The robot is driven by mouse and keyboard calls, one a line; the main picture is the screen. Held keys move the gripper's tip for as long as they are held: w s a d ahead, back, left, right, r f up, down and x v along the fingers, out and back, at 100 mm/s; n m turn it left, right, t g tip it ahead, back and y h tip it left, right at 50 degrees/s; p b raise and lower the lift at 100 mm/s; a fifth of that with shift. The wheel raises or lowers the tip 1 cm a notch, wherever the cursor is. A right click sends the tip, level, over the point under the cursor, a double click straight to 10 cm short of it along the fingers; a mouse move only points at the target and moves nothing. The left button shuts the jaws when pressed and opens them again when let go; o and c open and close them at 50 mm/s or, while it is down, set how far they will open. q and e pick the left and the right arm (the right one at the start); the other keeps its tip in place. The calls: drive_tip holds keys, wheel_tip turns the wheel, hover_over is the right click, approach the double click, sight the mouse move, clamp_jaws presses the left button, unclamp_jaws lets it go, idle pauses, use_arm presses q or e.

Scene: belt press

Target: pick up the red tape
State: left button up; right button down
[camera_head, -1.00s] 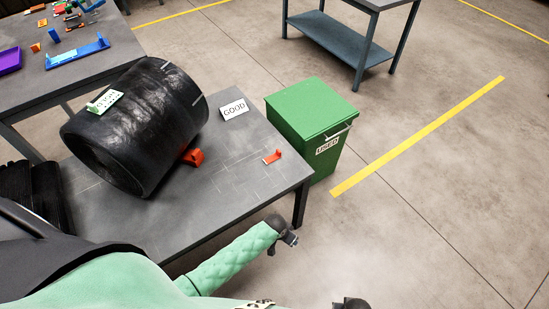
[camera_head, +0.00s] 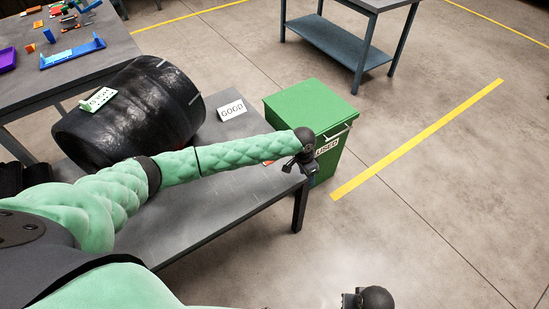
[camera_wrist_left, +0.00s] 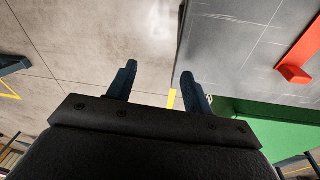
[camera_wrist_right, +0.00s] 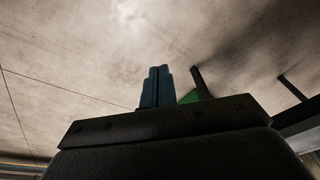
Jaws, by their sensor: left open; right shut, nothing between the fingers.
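A red piece (camera_wrist_left: 298,58), apparently the red tape, lies on the grey table (camera_wrist_left: 225,45) near its edge, at the right of the left wrist view. In the head view only a sliver of it (camera_head: 267,162) shows past my left forearm. My left gripper (camera_head: 298,168) is near the table's right corner, open and empty; in the left wrist view its fingers (camera_wrist_left: 160,72) straddle the table edge, with the red piece off to their right. My right gripper (camera_head: 348,300) is shut and empty at the bottom, away from the table; its fingers (camera_wrist_right: 157,72) meet in the right wrist view.
A large black roll (camera_head: 130,115) with a small green-white tag (camera_head: 97,100) lies on the table. A white GOOD card (camera_head: 232,110) stands behind my left arm. A green USED bin (camera_head: 310,105) is just beyond the table's right end. The floor at right is open.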

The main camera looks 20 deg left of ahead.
use_arm(q)
drive_tip(key=shift+n+y, duration=0.8)
drive_tip(key=shift+y, duration=0.1)
drive_tip(key=shift+w+a+r+p, duration=0.1)
drive_tip(key=shift+w+a+r, duration=0.3)
drive_tip(key=shift+w+a, duration=1.7)
drive_tip(key=shift+w+a+r+p, duration=0.1)
drive_tip(key=shift+w+a+r, duration=0.25)
drive_tip(key=shift+w+a, duration=1.8)
drive_tip(key=shift+w+a+r+p, duration=0.1)
drive_tip(key=shift+w+a+r, duration=0.3)
drive_tip(key=shift+w+a, duration=1.7)
drive_tip(key=f, duration=0.1)
drive_tip(key=s+a+f+p, duration=0.1)
drive_tip(key=s+f+p, duration=0.1)
drive_tip(key=f, duration=0.1)
drive_tip(key=shift+s+a+f, duration=0.1)
drive_tip(key=shift+s+a, duration=0.15)
drive_tip(key=shift+a, duration=0.1)
drive_tip(key=shift+f, duration=0.4)
drive_tip(key=c, duration=1.1)
use_arm(e)
drive_tip(key=s+f, duration=0.3)
drive_tip(key=f, duration=1)
drive_tip(key=shift+f, duration=0.2)
use_arm(q)
drive_tip(key=shift+o, duration=0.2)
drive_tip(key=shift+r, duration=0.1)
